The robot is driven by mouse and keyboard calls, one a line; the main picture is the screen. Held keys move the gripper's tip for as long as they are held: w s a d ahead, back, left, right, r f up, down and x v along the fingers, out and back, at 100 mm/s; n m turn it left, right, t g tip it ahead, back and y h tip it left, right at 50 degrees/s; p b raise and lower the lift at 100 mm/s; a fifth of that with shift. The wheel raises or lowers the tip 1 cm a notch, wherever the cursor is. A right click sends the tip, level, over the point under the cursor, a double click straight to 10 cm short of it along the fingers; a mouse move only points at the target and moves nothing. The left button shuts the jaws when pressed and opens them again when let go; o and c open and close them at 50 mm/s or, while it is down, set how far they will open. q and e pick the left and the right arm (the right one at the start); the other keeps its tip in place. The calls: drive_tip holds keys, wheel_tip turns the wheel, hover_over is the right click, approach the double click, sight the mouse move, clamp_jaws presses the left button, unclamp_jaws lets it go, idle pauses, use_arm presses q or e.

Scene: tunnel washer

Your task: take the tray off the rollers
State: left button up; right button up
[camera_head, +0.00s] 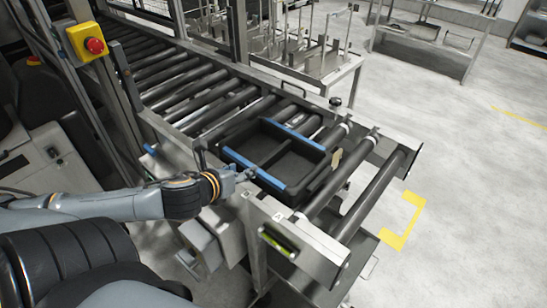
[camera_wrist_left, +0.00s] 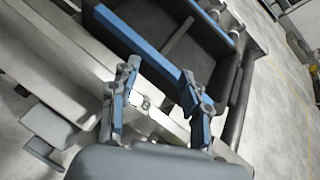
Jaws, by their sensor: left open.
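The tray (camera_head: 268,180) is black with blue strips along two opposite rims and a divider inside. It rests flat on the dark rollers (camera_head: 192,104) near the conveyor's front end. My left gripper (camera_head: 250,173) is at the tray's near blue rim. In the left wrist view my left gripper (camera_wrist_left: 160,74) is open, its two fingers spread, with the near blue rim of the tray (camera_wrist_left: 140,48) just ahead of and partly behind the fingertips. I cannot tell whether they touch it. The tray looks empty. My right gripper is not in view.
A metal side rail with a green level-like part (camera_head: 277,243) runs along the conveyor's near side. A red button on a yellow box (camera_head: 88,42) stands at the upper left. A metal rack table (camera_head: 315,60) stands behind the conveyor. The floor at the right is clear.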

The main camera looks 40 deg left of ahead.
use_arm(q)
drive_tip(key=w+r+m, duration=0.2)
drive_tip(key=m, duration=0.1)
approach(273, 153)
drive_tip(key=shift+w+a+f+t+h+b, duration=0.2)
drive_tip(key=shift+w+a+f, duration=0.15)
drive_tip(key=shift+w, duration=0.2)
drive_tip(key=shift+w+a+f+t+h+b, duration=0.1)
drive_tip(key=shift+w+a+f+h+b, duration=0.15)
drive_tip(key=shift+w, duration=0.3)
drive_tip(key=shift+w+f, duration=0.3)
drive_tip(key=shift+w, duration=0.1)
drive_tip(key=p+x, duration=0.1)
drive_tip(key=x, duration=0.3)
drive_tip(key=shift+d+p, duration=0.15)
drive_tip(key=shift+p, duration=0.2)
drive_tip(key=shift+w+f, duration=0.45)
drive_tip(key=shift+w, duration=0.05)
drive_tip(key=shift+c, duration=0.4)
clamp_jaws()
